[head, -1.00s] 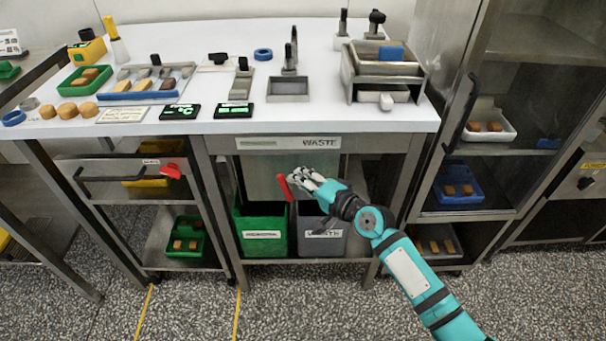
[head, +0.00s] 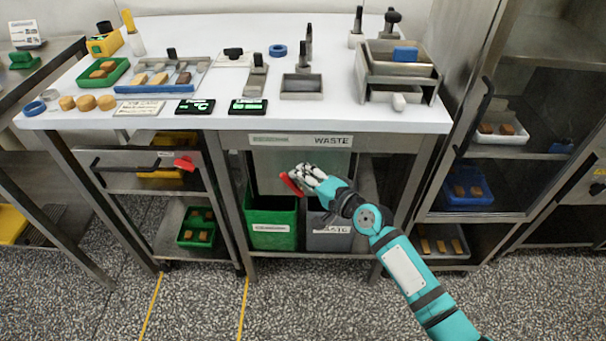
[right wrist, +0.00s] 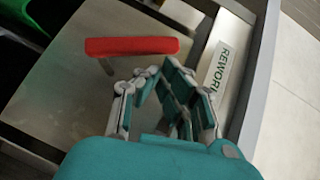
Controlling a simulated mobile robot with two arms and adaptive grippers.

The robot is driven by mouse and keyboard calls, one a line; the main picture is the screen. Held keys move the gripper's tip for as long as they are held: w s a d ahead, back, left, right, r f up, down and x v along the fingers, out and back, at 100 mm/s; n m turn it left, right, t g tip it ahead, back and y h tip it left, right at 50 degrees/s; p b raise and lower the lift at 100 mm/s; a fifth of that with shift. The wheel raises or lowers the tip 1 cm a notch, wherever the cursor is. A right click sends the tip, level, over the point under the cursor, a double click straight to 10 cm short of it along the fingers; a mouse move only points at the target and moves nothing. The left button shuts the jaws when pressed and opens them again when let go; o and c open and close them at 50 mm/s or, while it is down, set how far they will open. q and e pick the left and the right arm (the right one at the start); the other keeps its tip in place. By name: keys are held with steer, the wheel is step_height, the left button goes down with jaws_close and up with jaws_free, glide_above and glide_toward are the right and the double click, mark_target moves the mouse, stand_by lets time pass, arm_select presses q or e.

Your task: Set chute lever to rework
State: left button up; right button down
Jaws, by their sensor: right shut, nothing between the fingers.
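The red chute lever (head: 291,184) hangs under the table's front, above the bins, and lies tilted beside my right gripper's fingertips. In the right wrist view the red lever (right wrist: 131,46) is a bar just beyond the fingertips, on a pale metal panel. My right gripper (head: 299,174) is shut and empty, on the right of the lever; it also shows in the right wrist view (right wrist: 152,72). I cannot tell whether it touches the lever. The WASTE label (head: 332,141) is on the front strip. My left gripper is out of view.
A green bin (head: 272,222) and a grey bin (head: 329,238) stand below the lever. The floor in front is open.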

steer(key=v, duration=1.2)
steer(key=shift+f, duration=0.1)
